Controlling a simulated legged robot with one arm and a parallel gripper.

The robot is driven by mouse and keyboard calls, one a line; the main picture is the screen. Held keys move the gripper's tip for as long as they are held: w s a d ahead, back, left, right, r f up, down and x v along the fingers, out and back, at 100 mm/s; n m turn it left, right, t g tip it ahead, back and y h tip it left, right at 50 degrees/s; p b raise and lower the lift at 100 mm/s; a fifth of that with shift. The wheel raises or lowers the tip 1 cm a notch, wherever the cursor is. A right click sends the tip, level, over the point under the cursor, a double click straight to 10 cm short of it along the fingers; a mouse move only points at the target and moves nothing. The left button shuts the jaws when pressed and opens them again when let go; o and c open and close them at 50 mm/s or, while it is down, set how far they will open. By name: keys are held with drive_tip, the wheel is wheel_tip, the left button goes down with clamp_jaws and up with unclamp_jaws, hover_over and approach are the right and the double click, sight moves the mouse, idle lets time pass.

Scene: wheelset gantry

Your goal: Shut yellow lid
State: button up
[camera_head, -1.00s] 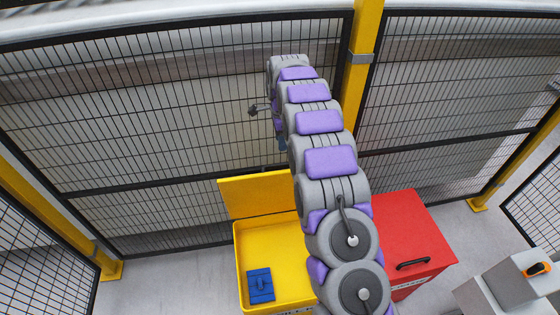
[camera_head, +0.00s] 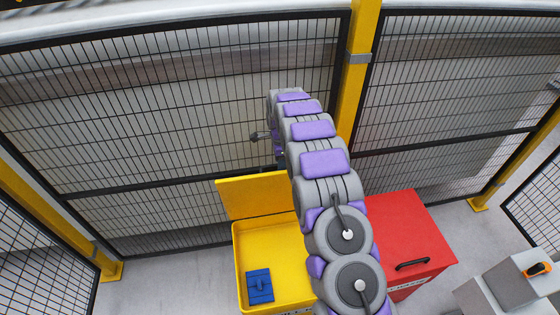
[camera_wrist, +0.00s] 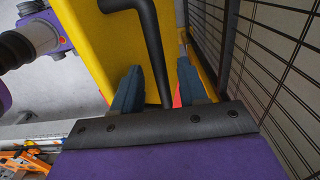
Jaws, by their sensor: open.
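The yellow lid (camera_head: 250,195) stands raised at the back edge of an open yellow bin (camera_head: 237,262) in the head view. A blue block-like part (camera_head: 260,286) lies inside the bin. My arm covers the right side of the lid and bin, and my gripper's fingers cannot be made out there. In the wrist view, my gripper (camera_wrist: 158,76) is open, with two dark blue fingers apart. A black bent handle bar (camera_wrist: 151,45) on the yellow lid (camera_wrist: 86,35) runs between the fingers. I cannot tell whether either finger touches it.
A red box (camera_head: 405,225) with a closed lid and black handle stands right of the yellow bin. A mesh fence (camera_head: 150,120) with a yellow post (camera_head: 362,75) stands close behind the lid. A grey box (camera_head: 510,280) is at the lower right. Floor left of the bin is clear.

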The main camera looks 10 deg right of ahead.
drive_tip(key=shift+a, duration=0.2)
clamp_jaws()
idle(0.5)
